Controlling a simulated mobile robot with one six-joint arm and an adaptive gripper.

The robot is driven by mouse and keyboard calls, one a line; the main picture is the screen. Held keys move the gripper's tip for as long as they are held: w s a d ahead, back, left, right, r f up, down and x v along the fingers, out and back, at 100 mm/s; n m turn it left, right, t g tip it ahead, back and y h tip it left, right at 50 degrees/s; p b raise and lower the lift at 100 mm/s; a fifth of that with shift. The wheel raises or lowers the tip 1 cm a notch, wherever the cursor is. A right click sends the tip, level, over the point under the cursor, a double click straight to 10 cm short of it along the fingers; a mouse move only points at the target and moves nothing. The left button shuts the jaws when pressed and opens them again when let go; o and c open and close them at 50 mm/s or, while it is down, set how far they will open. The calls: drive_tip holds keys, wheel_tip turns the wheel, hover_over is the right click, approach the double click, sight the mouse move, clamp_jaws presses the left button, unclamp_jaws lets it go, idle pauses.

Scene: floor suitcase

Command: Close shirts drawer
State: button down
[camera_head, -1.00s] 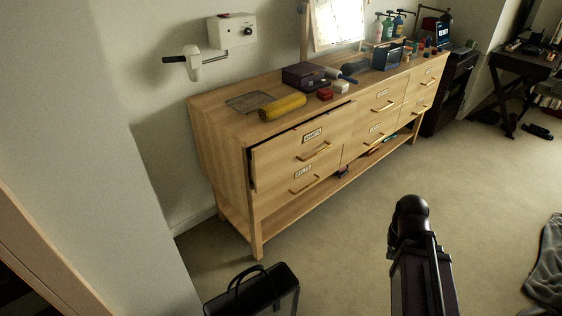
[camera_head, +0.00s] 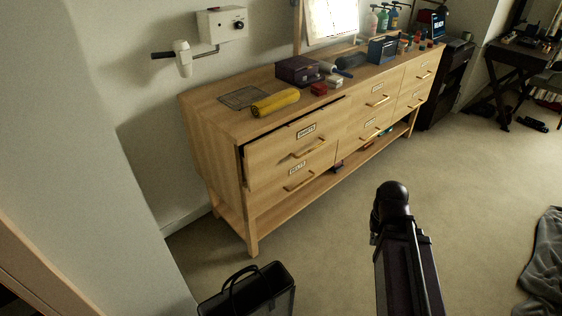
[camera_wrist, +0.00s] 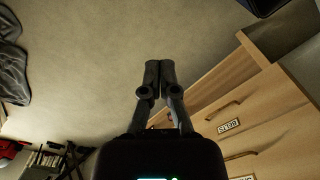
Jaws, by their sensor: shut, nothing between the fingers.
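The top-left drawer (camera_head: 272,154) of the wooden dresser stands slightly out from the front, with a dark gap along its top edge. It has a bar handle (camera_head: 309,149) and a small label that is too small to read surely; I take it for the shirts drawer. The drawer below it (camera_head: 266,188) looks flush. In the wrist view my gripper (camera_wrist: 160,66) is shut and empty, its fingertips together over the carpet, apart from the dresser. Drawer fronts (camera_wrist: 270,118) appear upside down at its right.
The dresser top (camera_head: 225,112) holds a yellow roll (camera_head: 275,103), a purple box (camera_head: 298,70) and several small items. A black bag (camera_head: 270,303) stands on the floor near the dresser's left leg. A grey cloth (camera_head: 545,262) lies at right. The carpet in front of the dresser is clear.

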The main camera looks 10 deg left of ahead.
sight(276, 158)
drive_tip(key=w+a+f+m+t+y+b, duration=0.2)
drive_tip(key=w+a+f+m+y+b, duration=0.15)
drive_tip(key=w+a+b, duration=0.35)
drive_tip(key=w+a+f+m+t+y+b, duration=0.2)
drive_tip(key=w+a+m+y+b, duration=0.25)
drive_tip(key=a, duration=0.35)
drive_tip(key=w+a+r+m+t+y+b, duration=0.1)
drive_tip(key=w+a+m+t+y+b, duration=0.2)
drive_tip(key=w+m, duration=0.4)
drive_tip(key=w+a+r+m+t+y+b, duration=0.1)
drive_tip(key=w+a+m+t+y+b, duration=0.2)
drive_tip(key=m, duration=0.7)
drive_tip(key=shift+w+a+r+m+t+b, duration=0.45)
drive_tip(key=shift+w+a+b, duration=0.5)
drive_tip(key=shift+w+b, duration=1)
drive_tip(key=shift+f, duration=0.15)
drive_tip(key=x, duration=1.4)
drive_tip(key=shift+s+a, duration=0.1)
drive_tip(key=shift+s, duration=0.05)
